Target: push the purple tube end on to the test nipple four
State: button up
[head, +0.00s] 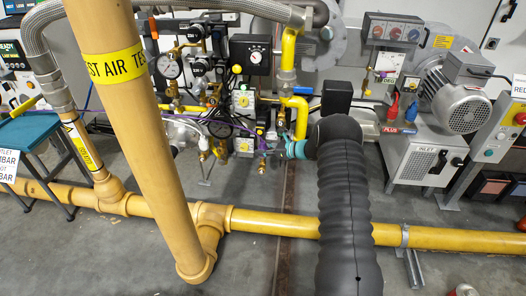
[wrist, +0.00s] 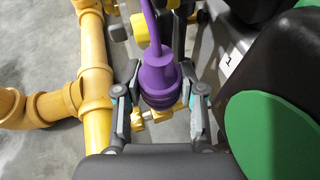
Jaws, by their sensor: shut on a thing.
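The purple tube end (wrist: 158,80) is a ribbed, stepped purple cuff with the tube leaving its top in the wrist view. My gripper (wrist: 163,88) has a finger on each side of it and is shut on it. In the head view my gripper (head: 290,149) is at the valve assembly, partly hidden by my dark arm. The thin purple tube (head: 182,113) runs leftward across the pipework there. Brass fittings (wrist: 139,121) show beside and behind the purple end in the wrist view. I cannot tell which is test nipple four, nor whether the tube end touches a nipple.
Gauges (head: 168,66) and yellow valves crowd around my gripper. A thick yellow pipe (head: 140,130) stands in the left foreground, and another (head: 270,222) runs low across the floor. A motor unit (head: 462,108) stands at right. A teal-topped table (head: 28,130) is at left.

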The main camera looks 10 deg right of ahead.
jog(key=shift+f, duration=0.1)
dwell(0.3)
jog(key=shift+f+b, duration=0.35)
jog(key=shift+b, duration=0.1)
jog(key=shift+f+b, duration=1.1)
jog(key=shift+f, duration=0.1)
jog(key=o, duration=1.3)
jog(key=shift+d, duration=0.1)
jog(key=v, duration=1.2)
